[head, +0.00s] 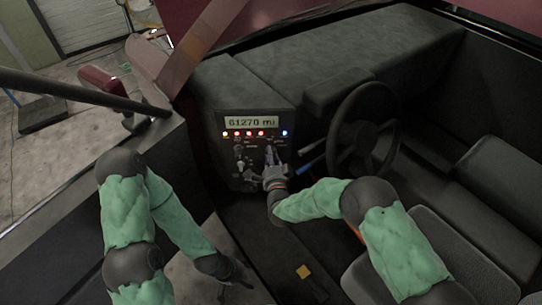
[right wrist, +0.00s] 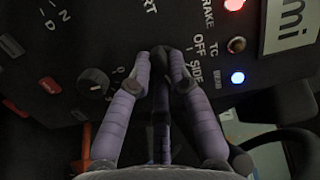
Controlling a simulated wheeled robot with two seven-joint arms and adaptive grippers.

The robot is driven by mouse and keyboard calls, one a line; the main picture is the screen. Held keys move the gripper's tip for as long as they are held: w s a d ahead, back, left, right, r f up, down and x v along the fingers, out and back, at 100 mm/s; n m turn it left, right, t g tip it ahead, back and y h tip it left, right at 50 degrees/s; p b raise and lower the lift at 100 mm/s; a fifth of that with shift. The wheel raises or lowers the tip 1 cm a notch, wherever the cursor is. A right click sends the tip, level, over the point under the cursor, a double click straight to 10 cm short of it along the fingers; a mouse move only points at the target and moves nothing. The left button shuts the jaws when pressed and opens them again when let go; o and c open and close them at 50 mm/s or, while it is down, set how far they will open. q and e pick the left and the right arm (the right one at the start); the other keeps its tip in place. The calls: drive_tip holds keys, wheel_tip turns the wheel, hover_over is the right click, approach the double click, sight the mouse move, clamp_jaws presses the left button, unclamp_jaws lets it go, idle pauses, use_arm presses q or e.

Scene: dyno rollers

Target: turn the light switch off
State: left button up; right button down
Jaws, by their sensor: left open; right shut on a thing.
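The dark dashboard panel (head: 232,150) carries a row of lit lamps, knobs and small switches. My right gripper (head: 271,158) is at the panel's right side, below the lamps. In the right wrist view, the right gripper (right wrist: 160,55) has its fingertips against the panel, closed around a small dark switch that they mostly hide. I cannot read its label or its position. Printed words "OFF" and "SIDE" are just right of the fingertips. A round dark knob (right wrist: 93,82) is to their left. My left gripper (head: 240,281) is open and empty, low in the head view, away from the panel.
A mileage display (head: 251,122) tops the panel. A steering wheel (head: 364,133) and blue-tipped stalk (head: 311,166) stand right. A seat (head: 440,240) is lower right.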

drive_tip(key=shift+r+n+g+h+p, duration=0.1)
drive_tip(key=shift+n+g+h+p, duration=0.2)
drive_tip(key=shift+n, duration=2.05)
drive_tip(key=shift+r+n+g+h+p, duration=0.1)
drive_tip(key=shift+n+h, duration=0.35)
drive_tip(key=shift+n, duration=1.85)
drive_tip(key=shift+r+n+g+h+p, duration=0.1)
drive_tip(key=shift+n+h+p, duration=0.2)
drive_tip(key=shift+n, duration=2.05)
drive_tip(key=c, duration=1.1)
unclamp_jaws()
drive_tip(key=shift+c, duration=0.2)
drive_tip(key=shift+s, duration=0.15)
